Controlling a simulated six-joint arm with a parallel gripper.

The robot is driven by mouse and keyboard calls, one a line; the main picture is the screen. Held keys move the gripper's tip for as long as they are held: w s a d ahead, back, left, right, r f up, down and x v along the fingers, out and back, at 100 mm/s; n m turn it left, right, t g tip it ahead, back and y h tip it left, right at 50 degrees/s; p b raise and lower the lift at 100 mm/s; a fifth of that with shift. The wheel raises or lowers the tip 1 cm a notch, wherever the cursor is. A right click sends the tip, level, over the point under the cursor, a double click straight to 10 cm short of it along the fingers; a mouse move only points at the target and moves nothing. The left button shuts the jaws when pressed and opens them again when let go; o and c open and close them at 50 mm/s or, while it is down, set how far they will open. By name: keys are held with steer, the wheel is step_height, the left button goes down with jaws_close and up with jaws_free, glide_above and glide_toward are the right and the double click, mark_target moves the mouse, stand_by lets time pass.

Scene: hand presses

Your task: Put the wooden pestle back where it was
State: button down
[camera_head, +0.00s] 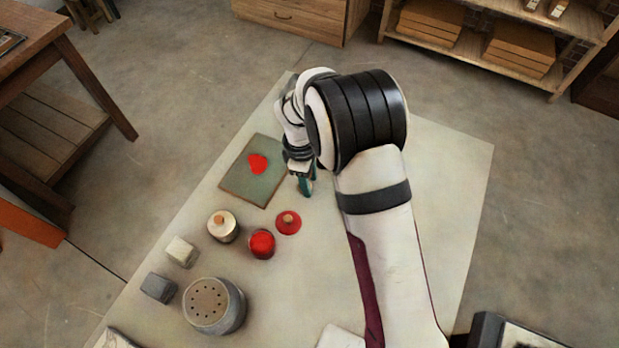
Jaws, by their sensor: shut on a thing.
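My gripper (303,180) points down at the right edge of a green slab (237,185), which bears a red smear (258,163). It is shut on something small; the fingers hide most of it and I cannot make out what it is. I cannot tell for sure which thing is the wooden pestle. A light round jar (222,229) has a wooden knob (221,217) on top. A red disc (288,226) with a wooden knob (288,217) lies in front of my gripper. A jar with a red top or contents (262,243) stands beside it.
A grey cylinder with several holes (214,305) stands at the front left. A pale block (181,250) and a grey block (158,287) are behind it. The pale tabletop (455,165) is clear at the right. My arm covers the middle.

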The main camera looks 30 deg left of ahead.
steer(key=shift+c, duration=1.9)
jaws_free()
steer(key=shift+f, duration=0.1)
steer(key=r, duration=0.4)
steer(key=a+r, duration=0.1)
steer(key=r, duration=0.7)
steer(key=shift+a+r, duration=0.1)
steer(key=shift+a, duration=0.1)
steer(key=shift+d+r, duration=0.2)
steer(key=shift+d, duration=0.05)
steer(key=s+d+r+m+y, duration=0.1)
steer(key=s+d+r+m, duration=0.2)
steer(key=d+m, duration=0.35)
steer(key=s+d+r+m, duration=0.3)
steer(key=d+m, duration=0.2)
steer(key=d, duration=0.3)
steer(key=s+d+r+m+y, duration=0.1)
steer(key=s+d+r+m, duration=0.35)
steer(key=d, duration=0.25)
steer(key=s+d+f+m+y, duration=0.1)
steer(key=s+d+f+m, duration=0.1)
steer(key=s+m, duration=0.7)
steer(key=shift+d+f+m, duration=0.3)
steer(key=shift+d+f, duration=0.05)
steer(key=shift+d, duration=0.55)
